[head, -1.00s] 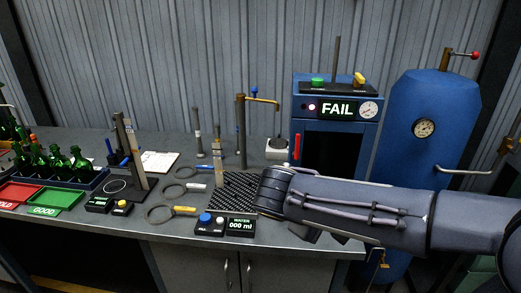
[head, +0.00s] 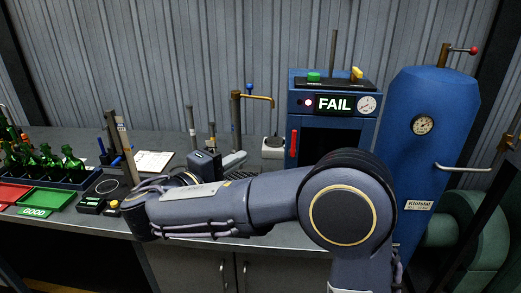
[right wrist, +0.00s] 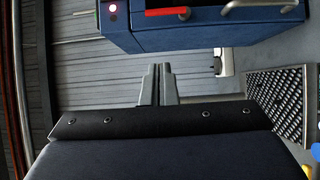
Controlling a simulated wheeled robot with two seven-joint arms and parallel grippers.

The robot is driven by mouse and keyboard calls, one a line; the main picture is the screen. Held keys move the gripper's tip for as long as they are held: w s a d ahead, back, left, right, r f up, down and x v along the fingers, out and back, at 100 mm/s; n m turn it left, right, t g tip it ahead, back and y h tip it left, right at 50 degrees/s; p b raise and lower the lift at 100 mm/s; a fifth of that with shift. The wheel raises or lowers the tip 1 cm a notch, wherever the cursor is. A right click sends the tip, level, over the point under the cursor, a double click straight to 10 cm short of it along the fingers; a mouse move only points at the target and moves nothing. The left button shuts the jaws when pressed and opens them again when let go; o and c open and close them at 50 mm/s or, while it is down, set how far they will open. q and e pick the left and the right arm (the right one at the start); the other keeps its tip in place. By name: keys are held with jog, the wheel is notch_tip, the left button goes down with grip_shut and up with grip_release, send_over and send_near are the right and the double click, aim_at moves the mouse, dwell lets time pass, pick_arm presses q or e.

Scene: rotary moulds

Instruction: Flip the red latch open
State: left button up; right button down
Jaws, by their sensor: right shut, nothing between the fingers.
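The red latch (head: 294,143) is a short upright red handle at the left front edge of the blue box (head: 299,104), beside its dark opening. A red bar, likely the same latch (right wrist: 262,4), shows along the top of the right wrist view. My right gripper (head: 236,160) is left of the latch and apart from it, over the bench. In the right wrist view its two grey fingers (right wrist: 157,84) are together with nothing between them. The box front (right wrist: 200,35) lies beyond them. My left gripper is not in view.
A white device (head: 273,148) stands just left of the box, and a brass-spouted pipe (head: 236,125) is behind my gripper. A blue tank (head: 432,130) stands on the right. Bottles (head: 45,160) and trays fill the left bench. My right arm hides the bench front.

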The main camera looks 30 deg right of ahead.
aim_at(293, 143)
jog(key=p+x, duration=0.1)
jog(key=x, duration=0.2)
jog(key=s+p+x, duration=0.1)
jog(key=x, duration=0.3)
jog(key=s+d+p+x, duration=0.1)
jog(key=x, duration=0.3)
jog(key=shift+w+d, duration=0.1)
jog(key=shift+d, duration=0.1)
jog(key=shift+d+f, duration=0.1)
jog(key=shift+d, duration=0.4)
jog(key=shift+s, duration=0.2)
jog(key=shift+d+m, duration=0.1)
jog(key=shift+m, duration=0.2)
